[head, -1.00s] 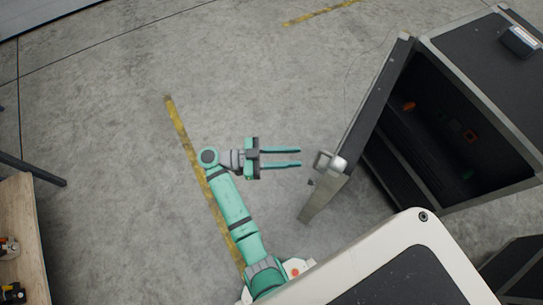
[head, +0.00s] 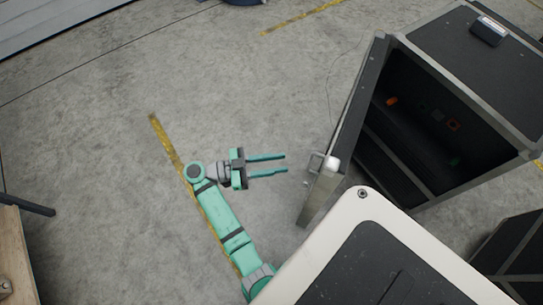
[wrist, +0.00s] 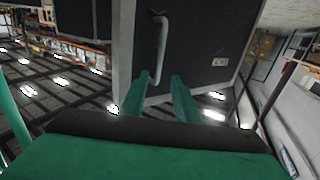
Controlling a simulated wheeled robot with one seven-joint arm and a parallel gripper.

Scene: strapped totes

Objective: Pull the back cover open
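The back cover (head: 345,135) of the black case (head: 490,85) stands swung out from the case's opening, at an angle, in the head view. A metal handle (head: 314,162) sticks out from its outer face. In the wrist view the cover (wrist: 190,60) fills the upper middle, with the pale handle (wrist: 161,48) ahead of the fingers. My gripper (head: 286,163) is open and empty, left of the handle and apart from it. In the wrist view the gripper's two green fingers (wrist: 160,90) point toward the cover.
Inside the case are small orange and green items (head: 392,101). A second dark case (head: 508,255) stands at the lower right. A wooden bench (head: 18,265) is at the lower left. The grey floor (head: 240,80) left of the cover is clear, with yellow line marks.

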